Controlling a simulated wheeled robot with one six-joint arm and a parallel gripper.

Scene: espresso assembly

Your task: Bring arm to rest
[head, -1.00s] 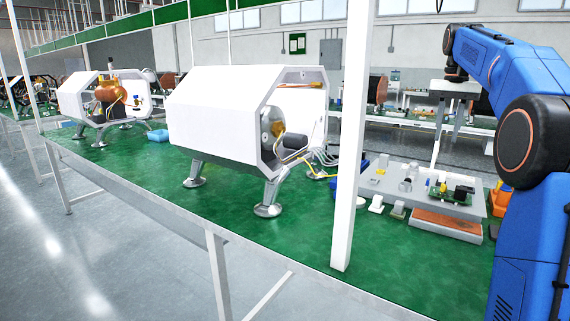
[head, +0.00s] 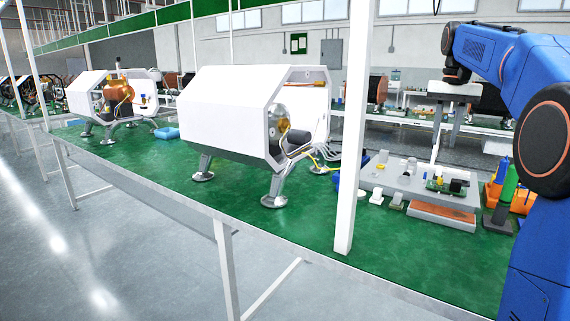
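My blue arm (head: 540,75) rises along the right edge of the head view and bends at the top. Its upper end points back over the workbench, high above the parts there. My gripper is not in view, so I cannot see its fingers or whether it holds anything. A white espresso machine housing (head: 235,105) stands on metal feet on the green bench top (head: 300,232). Its open end faces right and shows a dark cylinder (head: 298,142) and loose wires inside.
A white post (head: 353,130) stands at the bench's front edge. A second machine (head: 92,97) stands at left. Bare bench lies in front.

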